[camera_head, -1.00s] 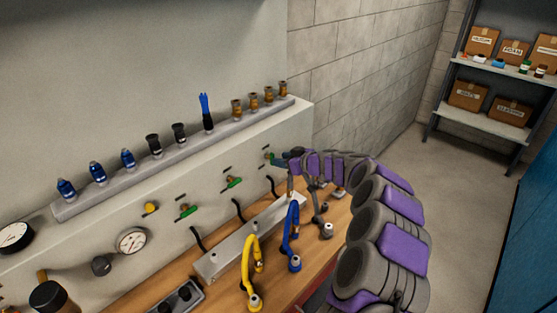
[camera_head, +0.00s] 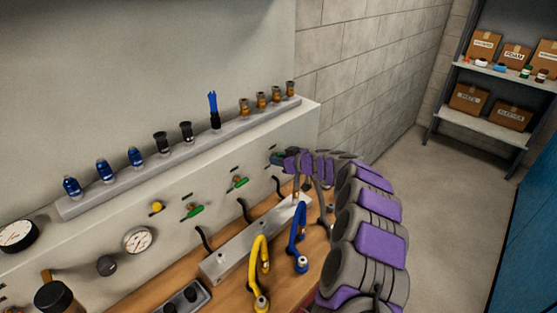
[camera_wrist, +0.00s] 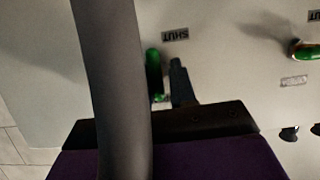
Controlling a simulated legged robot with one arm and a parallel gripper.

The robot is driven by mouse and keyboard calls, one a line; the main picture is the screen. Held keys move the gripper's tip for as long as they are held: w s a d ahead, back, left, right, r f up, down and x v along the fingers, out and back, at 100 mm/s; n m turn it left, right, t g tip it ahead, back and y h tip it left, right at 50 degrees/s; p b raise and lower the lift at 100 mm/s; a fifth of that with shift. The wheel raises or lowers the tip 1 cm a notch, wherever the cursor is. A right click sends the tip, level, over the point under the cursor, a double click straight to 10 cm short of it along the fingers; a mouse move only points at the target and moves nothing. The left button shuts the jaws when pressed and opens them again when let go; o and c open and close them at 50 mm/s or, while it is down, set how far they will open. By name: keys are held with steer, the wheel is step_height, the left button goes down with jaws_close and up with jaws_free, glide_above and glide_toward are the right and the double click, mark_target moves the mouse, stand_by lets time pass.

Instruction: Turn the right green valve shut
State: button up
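The right green valve (camera_wrist: 153,75) shows in the wrist view as an upright green handle just below a SHUT label (camera_wrist: 175,34). My gripper (camera_wrist: 182,82) has one dark finger visible just right of the handle. A small gap seems to separate them; contact cannot be told. A wide dark grey bar hides the area left of the handle, so the other finger is not seen. In the head view my gripper (camera_head: 279,158) is at the wall panel and covers most of this valve.
Two other green valves, the middle (camera_head: 238,183) and the left (camera_head: 194,211), sit along the panel. A ledge (camera_head: 150,175) with several fittings and a brush runs above.

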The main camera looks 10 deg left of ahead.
steer(key=shift+d, duration=0.4)
jaws_close()
steer(key=shift+s+d+r, duration=0.1)
